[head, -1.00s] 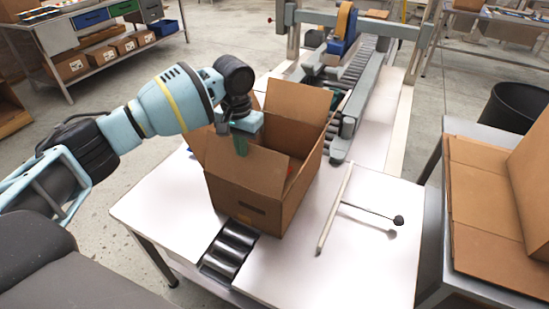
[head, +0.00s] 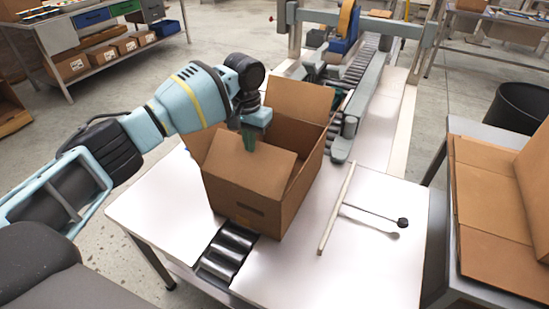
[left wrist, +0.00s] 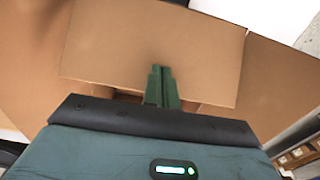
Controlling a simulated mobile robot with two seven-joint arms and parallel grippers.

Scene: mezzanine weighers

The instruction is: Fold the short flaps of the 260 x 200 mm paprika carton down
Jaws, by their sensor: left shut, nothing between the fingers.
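The open brown paprika carton (head: 240,207) stands on the white table over a short roller strip. Its near flap (head: 245,172) leans inward over the opening. The far flap (head: 300,98) stands up, and a side flap sticks out at the left. My left gripper (head: 249,143) is shut and empty, fingers pointing down at the inner edge of the near flap. In the left wrist view the shut green fingers (left wrist: 162,72) lie across a brown flap (left wrist: 110,45); I cannot tell whether they touch it. The carton's inside is mostly hidden. My right gripper is not in view.
A roller conveyor with a taping machine (head: 343,45) stands behind the carton. A pale bar and a black-knobbed rod (head: 402,222) lie to its right on the white table (head: 370,265). Flat cardboard (head: 485,195) is stacked on a table at the far right.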

